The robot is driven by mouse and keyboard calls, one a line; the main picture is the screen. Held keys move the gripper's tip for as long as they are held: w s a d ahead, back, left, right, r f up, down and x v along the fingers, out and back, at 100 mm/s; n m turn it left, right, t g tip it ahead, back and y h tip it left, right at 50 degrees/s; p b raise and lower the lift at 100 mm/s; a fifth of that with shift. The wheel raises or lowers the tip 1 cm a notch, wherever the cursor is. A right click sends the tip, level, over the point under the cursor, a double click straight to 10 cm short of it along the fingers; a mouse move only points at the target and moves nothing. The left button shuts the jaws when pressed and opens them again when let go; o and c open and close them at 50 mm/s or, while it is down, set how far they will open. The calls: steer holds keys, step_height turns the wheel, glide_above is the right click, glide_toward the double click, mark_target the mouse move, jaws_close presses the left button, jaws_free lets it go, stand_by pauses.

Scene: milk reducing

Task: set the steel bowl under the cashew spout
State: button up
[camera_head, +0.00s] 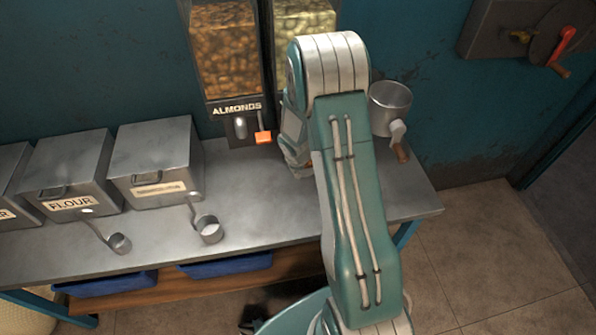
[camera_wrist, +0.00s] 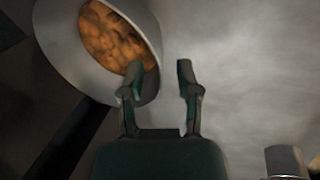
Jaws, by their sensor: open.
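The steel bowl (camera_wrist: 88,62) fills the upper left of the wrist view and holds orange-brown nuts. My gripper (camera_wrist: 160,80) is open. Its left finger overlaps the bowl's near rim in the picture; I cannot tell whether they touch. The right finger is clear of the bowl, over grey surface. In the head view my arm hides the bowl and most of my gripper. The dispenser with paler nuts (camera_head: 308,22), beside the almond one, shows only its upper part; its label and spout are hidden behind my arm.
The almond dispenser (camera_head: 226,55) has an orange lever (camera_head: 263,137). Steel bins, including the flour bin (camera_head: 66,172), and two scoops stand left on the steel counter (camera_head: 262,205). A steel pot-like vessel with a wooden-ended handle (camera_head: 391,106) is right of my arm.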

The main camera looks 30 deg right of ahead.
steer(key=s+a+r+m+t, duration=0.1)
steer(key=s+a+r+m, duration=0.15)
steer(key=r, duration=0.65)
steer(key=s+a+r+m, duration=0.1)
steer(key=s+a+r, duration=0.25)
steer(key=r, duration=0.45)
steer(key=s+a+r+m+t, duration=0.15)
steer(key=s+r, duration=0.25)
steer(key=r, duration=0.5)
steer(key=s+a+r+m+y, duration=0.1)
steer(key=s+a+r+m, duration=0.1)
steer(key=s, duration=0.5)
steer(key=s+a+r+m+y, duration=0.1)
steer(key=s+a+r+m, duration=0.2)
steer(key=s+r, duration=0.3)
steer(key=shift+s+a+t, duration=0.35)
steer(key=shift+s+a, duration=0.3)
steer(key=shift+s, duration=0.4)
steer(key=shift+d, duration=0.1)
